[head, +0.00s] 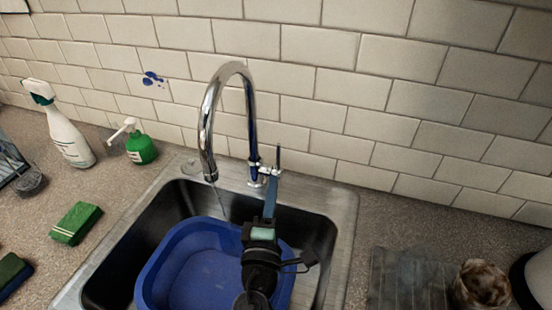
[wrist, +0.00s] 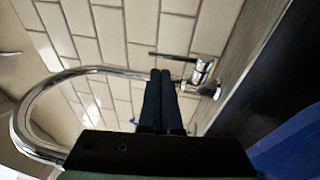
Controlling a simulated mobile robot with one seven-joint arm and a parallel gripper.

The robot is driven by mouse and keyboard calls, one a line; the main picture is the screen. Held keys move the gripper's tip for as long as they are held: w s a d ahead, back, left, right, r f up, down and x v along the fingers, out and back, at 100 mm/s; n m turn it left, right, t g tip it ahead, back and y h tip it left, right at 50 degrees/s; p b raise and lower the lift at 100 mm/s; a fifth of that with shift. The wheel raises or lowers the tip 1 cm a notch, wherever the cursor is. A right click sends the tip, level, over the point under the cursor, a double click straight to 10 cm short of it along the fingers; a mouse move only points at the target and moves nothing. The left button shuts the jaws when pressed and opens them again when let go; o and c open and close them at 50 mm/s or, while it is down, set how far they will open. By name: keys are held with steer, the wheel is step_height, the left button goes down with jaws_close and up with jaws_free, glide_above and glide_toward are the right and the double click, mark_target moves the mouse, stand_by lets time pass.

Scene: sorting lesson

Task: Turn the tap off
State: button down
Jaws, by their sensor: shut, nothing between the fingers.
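The chrome tap (head: 230,66) arches over the sink, and a thin stream of water (head: 221,200) seems to run from its spout. Its handle (head: 279,158) is on the right of the tap base, with the thin lever standing upright. My gripper (head: 270,180) is shut and empty, just in front of and below the handle; I cannot tell if it touches. In the wrist view, my shut fingers (wrist: 160,72) are beside the tap neck (wrist: 105,70), with the lever (wrist: 172,57) and tap body (wrist: 203,72) to their right.
A blue basin (head: 150,272) sits in the steel sink (head: 347,215). A spray bottle (head: 68,140), a green soap bottle (head: 141,149) and a green sponge (head: 75,223) are on the left counter. A grey board (head: 405,280) and a jar (head: 482,285) are at right. The tiled wall (head: 335,85) is behind.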

mark_target(278, 152)
steer(key=shift+w+d+r+p, duration=0.1)
steer(key=shift+w+d+r, duration=0.05)
steer(key=shift+w, duration=0.95)
steer(key=shift+w+d+r+p, duration=0.1)
steer(key=shift+w+r+p, duration=0.1)
steer(key=shift+w, duration=0.95)
steer(key=shift+w+d+r+p, duration=0.1)
steer(key=shift+w+d+r, duration=0.05)
steer(key=shift+w, duration=0.95)
